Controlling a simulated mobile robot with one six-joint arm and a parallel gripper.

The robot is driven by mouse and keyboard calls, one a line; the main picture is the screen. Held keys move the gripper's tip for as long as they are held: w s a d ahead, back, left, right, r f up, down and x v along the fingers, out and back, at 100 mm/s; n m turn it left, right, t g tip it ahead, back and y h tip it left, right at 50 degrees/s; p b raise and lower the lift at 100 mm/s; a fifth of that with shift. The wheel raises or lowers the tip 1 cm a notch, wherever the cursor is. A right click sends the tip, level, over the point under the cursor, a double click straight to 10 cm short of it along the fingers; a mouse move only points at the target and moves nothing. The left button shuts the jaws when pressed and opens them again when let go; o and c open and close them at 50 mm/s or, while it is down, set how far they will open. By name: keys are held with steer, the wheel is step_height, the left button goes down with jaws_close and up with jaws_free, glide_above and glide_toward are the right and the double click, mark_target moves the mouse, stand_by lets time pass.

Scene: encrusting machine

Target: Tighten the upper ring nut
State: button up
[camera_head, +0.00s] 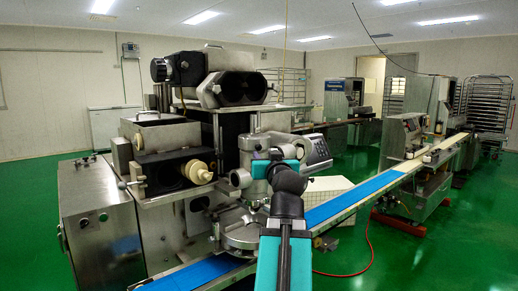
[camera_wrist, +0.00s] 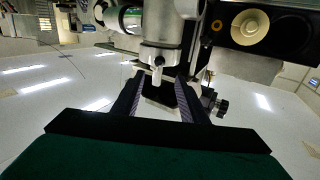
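My gripper (camera_wrist: 157,82) shows in the wrist view with its two dark, ridged fingers apart. A grey metal cylinder (camera_wrist: 163,30) with a collar and a small pale tip (camera_wrist: 157,75) is just beyond and partly between the fingers; I cannot tell whether they touch it. In the head view my teal and black arm reaches up to the machine's metal head (camera_head: 262,147), and the fingers are hidden there. I cannot clearly tell which part is the upper ring nut. A round metal plate (camera_head: 240,236) sits lower, beside my arm.
The steel machine body (camera_head: 100,225) stands at the left, with a cream round fitting (camera_head: 195,172), which also shows in the wrist view (camera_wrist: 250,28). A blue conveyor belt (camera_head: 350,195) runs to the right. A black knob (camera_wrist: 221,108) is right of the fingers.

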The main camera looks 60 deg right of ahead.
mark_target(259, 148)
steer(key=shift+w+d+r+p, duration=0.15)
steer(key=shift+w+d+p, duration=0.05)
steer(key=shift+p, duration=0.4)
steer(key=shift+p+x, duration=3.95)
steer(key=shift+x, duration=2.65)
jaws_close()
steer(key=shift+a, duration=0.15)
